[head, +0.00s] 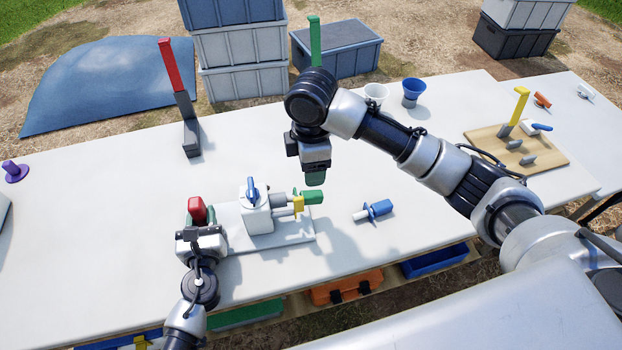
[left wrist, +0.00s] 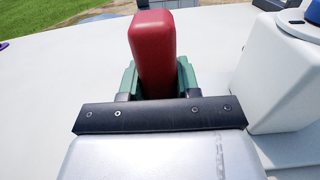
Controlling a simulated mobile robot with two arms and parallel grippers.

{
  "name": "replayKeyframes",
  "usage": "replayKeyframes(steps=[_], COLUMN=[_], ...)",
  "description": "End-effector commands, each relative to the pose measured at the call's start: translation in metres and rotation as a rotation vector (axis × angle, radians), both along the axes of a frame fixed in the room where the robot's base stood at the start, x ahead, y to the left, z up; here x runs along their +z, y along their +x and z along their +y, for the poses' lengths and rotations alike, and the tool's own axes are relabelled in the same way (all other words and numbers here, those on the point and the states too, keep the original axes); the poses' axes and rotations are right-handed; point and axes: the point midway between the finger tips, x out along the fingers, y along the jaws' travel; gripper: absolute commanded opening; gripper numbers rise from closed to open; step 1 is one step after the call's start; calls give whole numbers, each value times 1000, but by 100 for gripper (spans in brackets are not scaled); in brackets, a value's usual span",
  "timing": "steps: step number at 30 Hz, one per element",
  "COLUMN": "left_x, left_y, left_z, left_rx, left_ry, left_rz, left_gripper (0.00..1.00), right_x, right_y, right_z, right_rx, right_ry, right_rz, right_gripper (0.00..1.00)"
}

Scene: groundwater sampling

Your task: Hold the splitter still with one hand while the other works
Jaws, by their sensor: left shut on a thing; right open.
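The splitter (head: 257,215) is a white block with a blue lever on top (head: 252,190), on a pale base plate (head: 290,236). A green-handled fitting (head: 312,197) and a yellow one (head: 298,206) stick out of its right side. A red handle (head: 196,208) stands at its left end. My left gripper (head: 198,222) is shut on the red handle, which shows between green fingers in the left wrist view (left wrist: 154,50). My right gripper (head: 316,177) is open above the green fitting, apart from it as far as I can see. Its arm hides part of the table.
A loose blue-handled fitting (head: 376,210) lies right of the splitter. Red (head: 171,66) and green (head: 315,42) upright posts stand farther back. White (head: 375,93) and blue (head: 413,91) cups and a wooden board (head: 540,150) are at right. The table's left middle is clear.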

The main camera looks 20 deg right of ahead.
Motion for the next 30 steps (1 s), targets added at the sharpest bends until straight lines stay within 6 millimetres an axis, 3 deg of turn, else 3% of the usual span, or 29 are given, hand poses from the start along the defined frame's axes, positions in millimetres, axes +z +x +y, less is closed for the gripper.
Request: replayKeyframes(steps=[6,16,23,28,30], left_x=[0,1,0,1,1], left_y=[0,1,1,1,1], left_z=[1,1,1,1,1], left_rx=[3,3,3,3,3], left_ry=[1,1,1,0,0], left_rz=[-1,-1,-2,-2,-2], left_gripper=[0,0,0,0,0], right_x=[25,28,14,-16,-26], right_y=[0,0,-5,-19,-22], right_z=[0,0,4,15,16], right_rx=[0,0,-59,-287,-435], right_ry=[0,-1,103,426,594], right_rz=[0,2,69,280,395], right_gripper=[59,59,25,0,0])
